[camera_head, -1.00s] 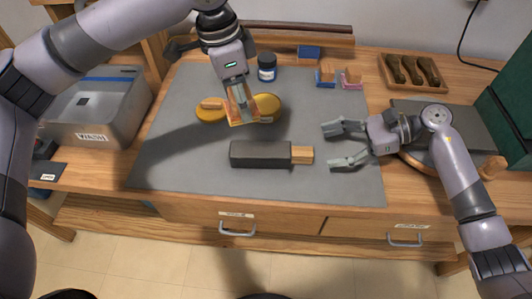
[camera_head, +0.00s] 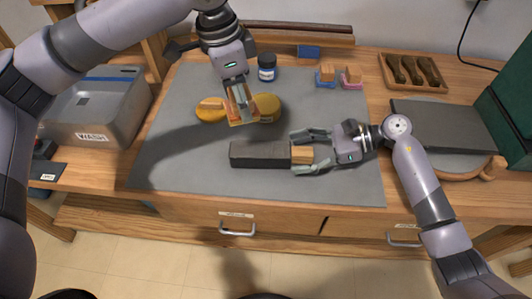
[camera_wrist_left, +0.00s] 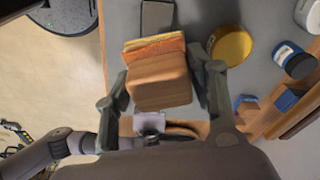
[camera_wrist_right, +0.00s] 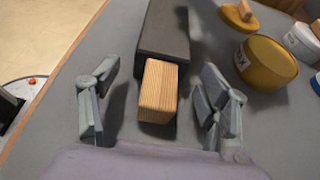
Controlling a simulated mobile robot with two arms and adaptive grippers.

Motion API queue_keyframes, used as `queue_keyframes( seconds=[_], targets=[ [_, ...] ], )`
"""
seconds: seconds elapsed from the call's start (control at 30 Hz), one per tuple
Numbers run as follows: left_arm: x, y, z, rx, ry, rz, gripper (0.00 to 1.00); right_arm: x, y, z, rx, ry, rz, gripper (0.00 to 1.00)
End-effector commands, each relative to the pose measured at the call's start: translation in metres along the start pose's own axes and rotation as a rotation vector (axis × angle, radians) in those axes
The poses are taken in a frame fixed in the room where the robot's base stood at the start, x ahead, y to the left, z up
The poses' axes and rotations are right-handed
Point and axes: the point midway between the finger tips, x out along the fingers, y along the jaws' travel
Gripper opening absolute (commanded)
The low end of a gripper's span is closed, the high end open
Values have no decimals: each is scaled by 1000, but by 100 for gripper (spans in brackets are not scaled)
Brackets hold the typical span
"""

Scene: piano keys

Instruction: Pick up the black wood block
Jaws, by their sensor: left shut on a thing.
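The black wood block (camera_head: 262,153), a long dark bar with a pale wood end (camera_head: 301,151), lies flat on the grey mat. My right gripper (camera_head: 302,152) is open, its fingers on either side of the pale end. In the right wrist view the pale end (camera_wrist_right: 158,90) sits between the spread fingers (camera_wrist_right: 155,110), with gaps on both sides; the dark part (camera_wrist_right: 165,35) extends beyond. My left gripper (camera_head: 240,108) is shut on a wooden block with an orange-yellow face (camera_wrist_left: 158,80), held above the mat behind the black block.
Small blocks on blue and pink pads (camera_head: 326,76) (camera_head: 351,77) lie farther back. A grey wash basin (camera_head: 95,105) is left. The mat's front (camera_head: 250,185) is clear.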

Motion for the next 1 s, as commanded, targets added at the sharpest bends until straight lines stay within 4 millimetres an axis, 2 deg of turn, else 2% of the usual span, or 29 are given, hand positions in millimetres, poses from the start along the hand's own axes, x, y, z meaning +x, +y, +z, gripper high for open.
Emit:
queue_keyframes(
  seconds=[0.07, 0.77, 1.0],
  targets=[
    [0, 0, 0, 0, 0, 0, 29, 0, 0, 0, 0, 0, 0, 62],
    [0, 0, 0, 0, 0, 0, 29, 0, 0, 0, 0, 0, 0, 16],
    [0, 0, 0, 0, 0, 0, 29, -1, 0, 2, -2, -2, -1, 14]
  ],
)
